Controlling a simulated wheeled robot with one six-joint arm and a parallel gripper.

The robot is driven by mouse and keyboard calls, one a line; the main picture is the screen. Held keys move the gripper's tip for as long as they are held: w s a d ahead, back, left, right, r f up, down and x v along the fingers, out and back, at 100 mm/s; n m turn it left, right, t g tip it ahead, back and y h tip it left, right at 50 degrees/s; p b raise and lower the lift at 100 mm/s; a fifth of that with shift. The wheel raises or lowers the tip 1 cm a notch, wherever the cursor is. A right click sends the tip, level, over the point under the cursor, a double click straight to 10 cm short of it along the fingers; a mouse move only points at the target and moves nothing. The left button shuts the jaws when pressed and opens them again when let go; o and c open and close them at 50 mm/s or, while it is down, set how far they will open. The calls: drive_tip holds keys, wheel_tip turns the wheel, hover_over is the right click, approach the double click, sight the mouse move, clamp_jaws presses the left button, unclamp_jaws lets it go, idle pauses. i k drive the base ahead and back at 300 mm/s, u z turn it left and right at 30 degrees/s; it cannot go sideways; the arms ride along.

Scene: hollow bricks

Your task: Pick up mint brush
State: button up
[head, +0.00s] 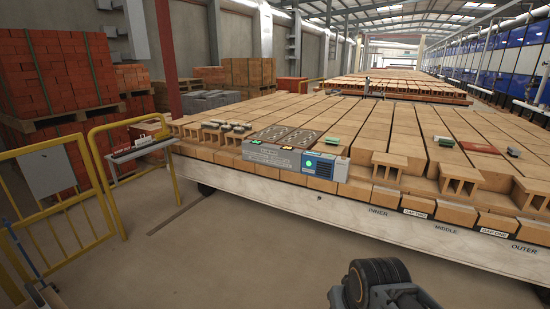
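No brush can be made out for certain at this size. A small light green thing (443,141), possibly the mint brush, lies on top of the bricks right of centre. A dark rounded part of my own arm shows at the bottom edge, right of centre. My gripper's fingers do not show.
A grey box (297,152) with a green light sits on the front edge of the wide brick-loaded car (300,197). Gap-brick stacks (462,177) stand at the right. Yellow railings (100,165) and a small shelf (145,147) are at left. The front floor (230,260) is clear.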

sight(331, 141)
drive_tip(key=i, duration=2.65)
drive_tip(key=z, duration=0.4)
drive_tip(key=i, duration=1.55)
drive_tip(key=z, duration=0.25)
